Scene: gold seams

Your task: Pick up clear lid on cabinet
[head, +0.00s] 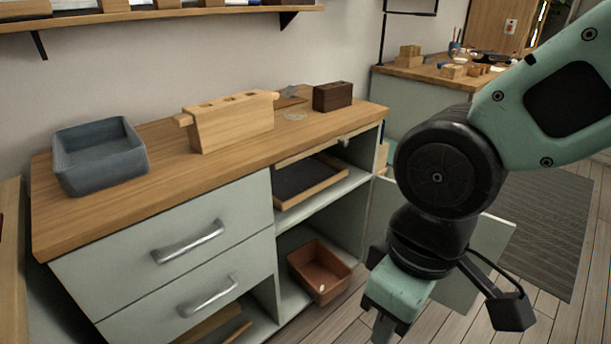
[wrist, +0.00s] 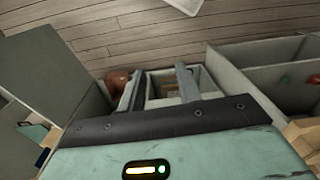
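The clear lid (head: 294,115) is a small, faint transparent disc lying flat on the wooden top of the cabinet (head: 110,207). It lies between the pale wooden block and the dark brown block, toward the back. My gripper (head: 383,330) hangs low in front of the cabinet, right of the open shelves, well below and apart from the lid. In the wrist view my gripper (wrist: 161,76) shows two dark fingers spread apart with nothing held between them. The lid cannot be made out in the wrist view.
A grey-blue bin (head: 100,158), a pale slotted wooden block (head: 232,122) and a dark brown block (head: 333,96) stand on the cabinet top. A cabinet door (head: 486,245) stands open near my arm. A terracotta tray (head: 319,275) sits on the lower shelf.

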